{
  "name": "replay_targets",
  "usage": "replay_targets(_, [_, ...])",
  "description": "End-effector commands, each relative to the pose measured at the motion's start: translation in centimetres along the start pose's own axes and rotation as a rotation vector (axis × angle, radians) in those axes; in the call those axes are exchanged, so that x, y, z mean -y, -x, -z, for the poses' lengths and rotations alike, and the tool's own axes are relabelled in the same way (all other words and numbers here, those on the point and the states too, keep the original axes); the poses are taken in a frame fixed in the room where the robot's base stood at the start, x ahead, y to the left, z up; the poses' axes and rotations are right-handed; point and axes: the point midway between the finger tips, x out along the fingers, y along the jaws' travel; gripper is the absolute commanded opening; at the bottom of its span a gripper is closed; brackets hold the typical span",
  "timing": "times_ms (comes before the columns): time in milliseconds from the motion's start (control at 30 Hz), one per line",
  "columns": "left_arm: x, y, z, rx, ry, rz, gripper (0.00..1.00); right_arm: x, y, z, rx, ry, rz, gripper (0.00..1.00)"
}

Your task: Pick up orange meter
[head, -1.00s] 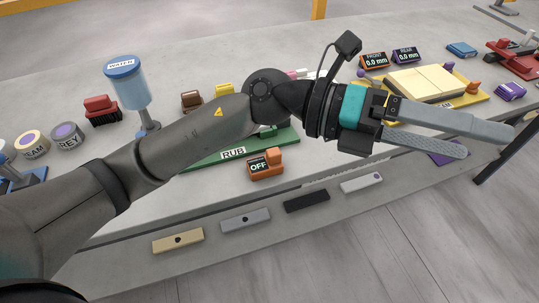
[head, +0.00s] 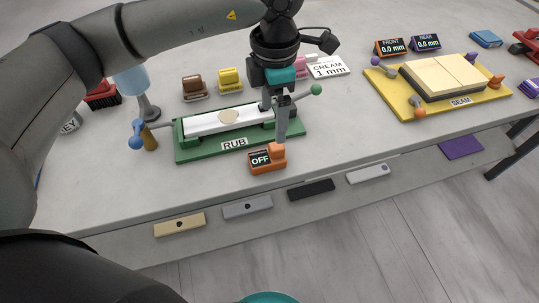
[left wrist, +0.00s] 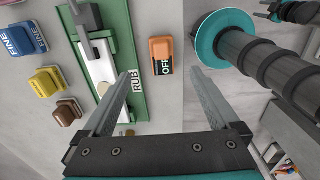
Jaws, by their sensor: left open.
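An orange block with a dark display reading OFF (head: 267,159) stands near the table's front edge, in front of the green RUB board. My left gripper (head: 281,139) points down just above and behind it. In the left wrist view the fingers (left wrist: 163,73) are wide apart and empty, and the OFF block (left wrist: 161,54) shows beyond the tips, between their lines. A second orange-cased meter, reading FRONT 0.0 mm (head: 391,48), stands at the back right beside a purple-cased REAR meter (head: 425,42).
The green RUB board (head: 190,154) bears a white strip and knobbed handles close to my left gripper. A yellow SEAM board (head: 400,99) with light slabs lies to the right. Several small bars lie along the front ledge. Brown (head: 194,88) and yellow (head: 230,79) blocks stand behind the green board.

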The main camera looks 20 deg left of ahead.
Motion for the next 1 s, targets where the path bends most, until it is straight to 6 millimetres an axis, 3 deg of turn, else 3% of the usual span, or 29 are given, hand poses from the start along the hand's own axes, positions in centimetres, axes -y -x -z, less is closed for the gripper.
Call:
replay_targets(100, [0.1, -3.0, 0.1, -0.003, 0.001, 0.004, 0.95, 0.0, -0.4, -0.1, 0.001, 0.000, 0.000, 0.50])
replay_targets(300, [0.1, -6.3, 0.0, 0.000, 0.000, 0.004, 0.95, 0.0, -0.8, -0.1, 0.001, 0.000, 0.000, 0.50])
replay_targets(567, [0.2, -7.7, 0.0, 0.001, -0.001, 0.004, 0.95, 0.1, -0.8, -0.1, 0.001, 0.000, 0.000, 0.50])
replay_targets(833, [0.4, -11.5, 0.4, 0.000, 0.001, 0.005, 0.95, 0.1, -1.3, -0.2, 0.001, 0.000, 0.000, 0.50])
replay_targets(1000, [0.3, -12.5, 0.3, 0.003, 0.000, 0.003, 0.95, 0.1, -1.4, -0.2, 0.001, 0.000, 0.001, 0.50])
